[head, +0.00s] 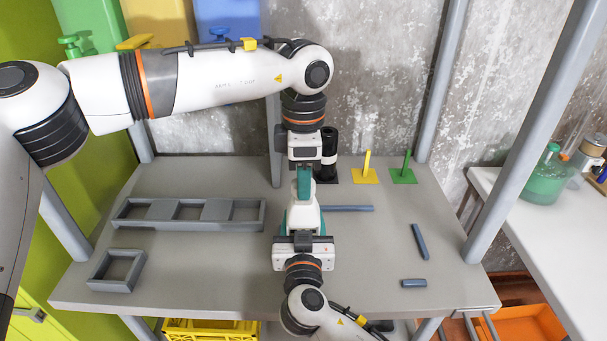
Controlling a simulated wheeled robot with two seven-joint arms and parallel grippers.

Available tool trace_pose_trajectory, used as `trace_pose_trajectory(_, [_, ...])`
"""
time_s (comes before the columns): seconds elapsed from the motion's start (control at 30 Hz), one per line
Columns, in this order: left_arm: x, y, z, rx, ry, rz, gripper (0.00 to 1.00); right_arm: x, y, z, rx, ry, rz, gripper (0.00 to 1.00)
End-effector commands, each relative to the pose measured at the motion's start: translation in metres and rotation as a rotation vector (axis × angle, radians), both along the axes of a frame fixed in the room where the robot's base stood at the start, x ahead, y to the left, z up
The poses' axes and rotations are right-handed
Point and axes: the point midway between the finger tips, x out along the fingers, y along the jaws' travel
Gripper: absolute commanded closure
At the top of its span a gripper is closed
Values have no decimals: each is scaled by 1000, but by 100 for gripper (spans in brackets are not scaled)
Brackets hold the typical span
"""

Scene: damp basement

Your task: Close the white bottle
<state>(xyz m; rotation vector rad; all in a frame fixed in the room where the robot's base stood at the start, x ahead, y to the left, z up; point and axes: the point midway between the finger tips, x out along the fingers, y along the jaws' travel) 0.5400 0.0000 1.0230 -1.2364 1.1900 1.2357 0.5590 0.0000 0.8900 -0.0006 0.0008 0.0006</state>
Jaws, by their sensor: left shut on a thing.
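The white bottle (303,219) stands upright near the middle of the grey table, with a narrower top. My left gripper (304,193) points straight down over the bottle, its teal fingers at the bottle's top. It is shut on what looks like the cap, which the fingers hide. My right gripper (303,228) reaches in from the front, low down, with teal fingers showing on both sides of the bottle's body. It looks shut on the bottle. The lower part of the bottle is hidden behind this gripper.
A grey three-compartment tray (188,226) and a small square frame (117,270) lie at left. A black cylinder (329,150), a yellow peg stand (367,174) and a green one (403,175) stand behind. Blue-grey bars (420,242) lie at right. Frame posts (445,80) rise around the table.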

Motion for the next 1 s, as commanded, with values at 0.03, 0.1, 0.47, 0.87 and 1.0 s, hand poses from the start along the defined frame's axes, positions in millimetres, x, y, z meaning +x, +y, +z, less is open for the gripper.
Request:
trace_pose_trajectory(0.03, [0,0,0,0,0,0,84,0,0,0,-1,1,0,85])
trace_pose_trajectory(0.1, [0,0,0,0,0,0,84,0,0,0,-1,1,0,85])
trace_pose_trajectory(0.47, [0,0,-6,0,1,5,84,0,0,0,-1,1,0,85])
trace_pose_trajectory(0.87, [0,0,-11,0,0,-9,84,0,0,0,-1,1,0,100])
trace_pose_trajectory(1.0, [0,0,-12,-1,2,-176,84,0,0,0,-1,1,0,100])
